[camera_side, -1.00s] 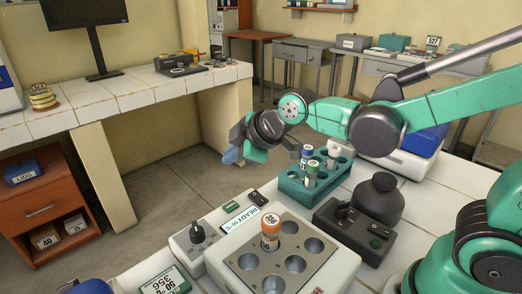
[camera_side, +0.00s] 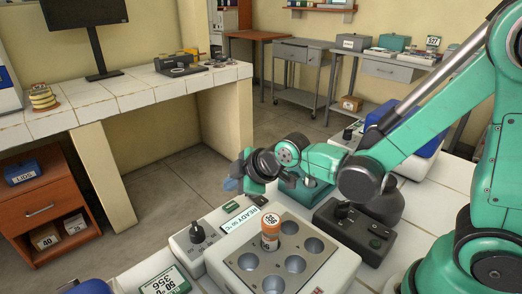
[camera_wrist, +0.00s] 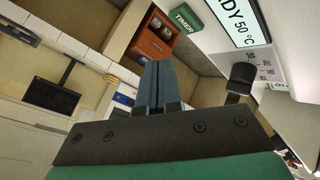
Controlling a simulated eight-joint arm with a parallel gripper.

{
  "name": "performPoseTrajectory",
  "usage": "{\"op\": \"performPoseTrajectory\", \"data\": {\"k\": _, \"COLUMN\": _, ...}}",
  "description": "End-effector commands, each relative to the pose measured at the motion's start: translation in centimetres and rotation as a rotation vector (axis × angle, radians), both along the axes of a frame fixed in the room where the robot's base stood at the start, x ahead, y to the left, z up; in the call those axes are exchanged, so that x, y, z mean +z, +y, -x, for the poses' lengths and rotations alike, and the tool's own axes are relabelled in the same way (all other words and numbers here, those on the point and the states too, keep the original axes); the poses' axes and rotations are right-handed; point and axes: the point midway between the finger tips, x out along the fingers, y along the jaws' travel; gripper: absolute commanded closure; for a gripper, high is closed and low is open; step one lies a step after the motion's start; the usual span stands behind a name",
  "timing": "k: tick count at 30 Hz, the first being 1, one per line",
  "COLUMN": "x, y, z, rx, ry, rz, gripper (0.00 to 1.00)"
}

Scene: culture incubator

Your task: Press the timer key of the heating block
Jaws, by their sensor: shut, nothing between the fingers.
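The heating block (camera_side: 229,272) stands in the front of the side view, with an orange-capped vial (camera_side: 270,240) in one of its wells. Its panel carries a lit display reading READY 50 °C (camera_side: 240,232) and a small green timer key (camera_side: 231,207) beyond it. In the wrist view the green key marked TIMER (camera_wrist: 187,17) lies beside the display (camera_wrist: 240,18), right of my fingertips. My gripper (camera_side: 232,184) is shut and empty. In the side view its bluish fingertips show just beyond the key, apparently above it; the exact gap is unclear. The fingers show mid-frame in the wrist view (camera_wrist: 158,72).
A black knob (camera_side: 197,231) stands on the block's panel, and a dark switch (camera_side: 258,198) is at its far end. A teal tube rack (camera_side: 293,188) is partly hidden behind my arm. A dark device (camera_side: 350,228) stands to the right.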

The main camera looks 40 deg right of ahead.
Motion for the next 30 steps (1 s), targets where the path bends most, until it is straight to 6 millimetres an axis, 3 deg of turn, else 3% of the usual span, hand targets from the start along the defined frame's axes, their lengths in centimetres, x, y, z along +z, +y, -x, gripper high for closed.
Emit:
{"op": "performPoseTrajectory", "data": {"k": 9, "x": -2.3, "y": 0.0, "z": 0.0, "rx": 0.000, "ry": 0.000, "rz": 0.000, "gripper": 1.00}}
{"op": "performPoseTrajectory", "data": {"k": 30, "x": -2.4, "y": 0.0, "z": 0.0, "rx": 0.000, "ry": 0.000, "rz": 0.000, "gripper": 1.00}}
